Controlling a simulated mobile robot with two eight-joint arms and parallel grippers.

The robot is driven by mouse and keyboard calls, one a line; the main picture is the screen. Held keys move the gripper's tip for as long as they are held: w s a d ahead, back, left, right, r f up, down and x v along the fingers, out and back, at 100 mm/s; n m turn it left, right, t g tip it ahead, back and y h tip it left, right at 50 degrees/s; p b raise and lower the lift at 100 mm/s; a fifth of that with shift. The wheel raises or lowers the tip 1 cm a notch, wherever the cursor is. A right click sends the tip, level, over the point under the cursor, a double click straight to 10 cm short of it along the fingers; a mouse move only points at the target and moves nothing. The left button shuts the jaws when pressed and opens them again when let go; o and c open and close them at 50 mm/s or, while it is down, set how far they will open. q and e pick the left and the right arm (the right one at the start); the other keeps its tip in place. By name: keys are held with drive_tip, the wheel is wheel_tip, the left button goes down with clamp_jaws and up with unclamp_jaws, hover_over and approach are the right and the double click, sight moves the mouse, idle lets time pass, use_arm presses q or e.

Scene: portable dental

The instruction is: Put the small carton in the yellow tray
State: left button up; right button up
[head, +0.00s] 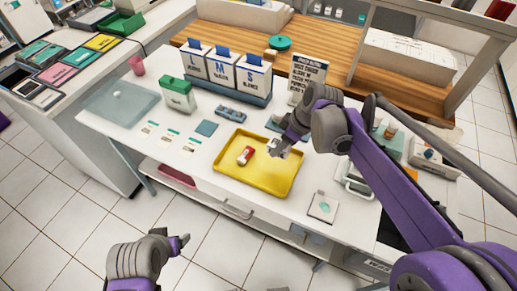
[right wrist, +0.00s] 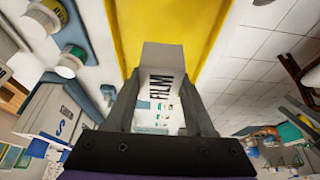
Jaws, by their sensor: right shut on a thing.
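The small white carton (right wrist: 163,88), marked FILM, is between the fingers of my right gripper (right wrist: 163,112) in the right wrist view. In the head view the carton (head: 278,149) shows at the tip of my right gripper (head: 283,146), over the upper right part of the yellow tray (head: 230,178). I cannot tell whether the carton touches the tray floor. The tray lies on the white counter. It also shows in the right wrist view (right wrist: 210,18). My left gripper (head: 184,243) is low in the head view, away from the counter; its opening is unclear.
A red and white item (head: 246,156) lies in the tray. Glove boxes (head: 222,70) stand behind, with a green-topped box (head: 177,95) to the left. A flat card (head: 322,206) lies right of the tray. Free counter shows left of the tray.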

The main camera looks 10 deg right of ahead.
hover_over(273, 168)
drive_tip(key=s+d, duration=0.1)
wheel_tip(273, 168, down, 5)
drive_tip(key=shift+d+f, duration=0.1)
use_arm(q)
drive_tip(key=shift+s+f+b, duration=0.3)
drive_tip(key=shift+f+b, duration=0.15)
drive_tip(key=shift+f, duration=0.05)
use_arm(e)
drive_tip(key=shift+w+f, duration=0.1)
drive_tip(key=shift+f, duration=2.05)
drive_tip(key=shift+f, duration=0.2)
use_arm(q)
drive_tip(key=shift+f, duration=0.1)
use_arm(e)
drive_tip(key=o, duration=1.3)
drive_tip(key=shift+r, duration=0.15)
